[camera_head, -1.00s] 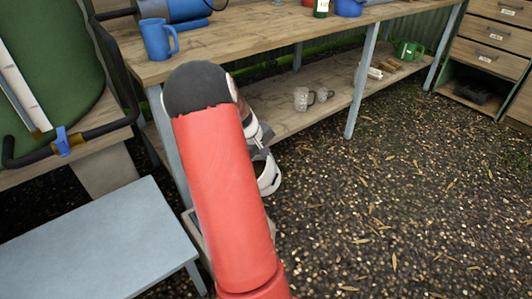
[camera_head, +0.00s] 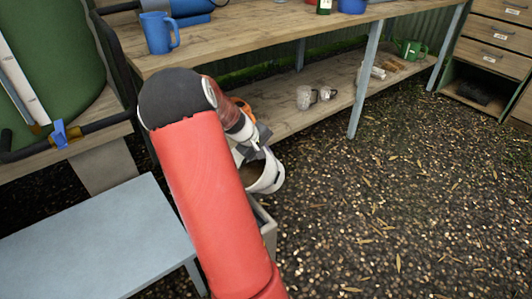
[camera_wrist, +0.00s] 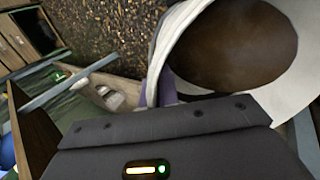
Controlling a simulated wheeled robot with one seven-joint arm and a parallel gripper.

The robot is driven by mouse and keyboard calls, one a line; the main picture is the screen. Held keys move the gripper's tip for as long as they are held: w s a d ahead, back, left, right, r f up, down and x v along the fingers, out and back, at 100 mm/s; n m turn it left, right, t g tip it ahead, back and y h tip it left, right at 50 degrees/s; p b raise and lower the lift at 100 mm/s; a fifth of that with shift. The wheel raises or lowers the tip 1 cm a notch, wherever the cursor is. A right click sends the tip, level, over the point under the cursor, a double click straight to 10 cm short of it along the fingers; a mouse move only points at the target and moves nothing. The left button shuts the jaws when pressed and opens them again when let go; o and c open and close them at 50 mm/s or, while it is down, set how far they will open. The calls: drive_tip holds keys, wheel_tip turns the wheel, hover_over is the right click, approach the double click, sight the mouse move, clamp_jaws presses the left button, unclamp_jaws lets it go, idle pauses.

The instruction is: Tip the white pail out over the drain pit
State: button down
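The white pail (camera_head: 271,178) hangs tilted at the end of my arm in the head view. My gripper (camera_head: 256,143) is at its upper rim and appears shut on it; the fingertips are hard to make out. In the wrist view the pail (camera_wrist: 290,105) fills the upper right, its mouth facing the camera, with a brown surface inside. I cannot tell whether that is contents or the bottom. A grey-walled edge (camera_head: 268,228), likely the drain pit, shows below the pail, mostly hidden by my red arm.
A wooden workbench (camera_head: 240,40) with a blue mug (camera_head: 158,33) stands behind. A blue-grey table (camera_head: 90,245) is at left. Open gravel (camera_head: 400,190) lies right.

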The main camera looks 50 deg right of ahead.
drive_tip(key=shift+w+a+r+g+h+b, duration=0.15)
drive_tip(key=shift+a+r+h+b, duration=0.25)
drive_tip(key=shift+r+h+b, duration=0.3)
drive_tip(key=shift+w+a+r+g+h+b, duration=0.15)
drive_tip(key=shift+a+r+h+b, duration=0.3)
drive_tip(key=shift+r+b, duration=0.3)
drive_tip(key=w+a+r+g+h+b, duration=0.1)
drive_tip(key=a+r+g+h+b, duration=0.1)
drive_tip(key=a+r+h+b, duration=0.3)
drive_tip(key=shift+w+a+r+h+b, duration=0.4)
drive_tip(key=shift+a+h+b, duration=0.9)
drive_tip(key=shift+a, duration=0.4)
idle(1.0)
drive_tip(key=shift+a, duration=0.15)
idle(1.9)
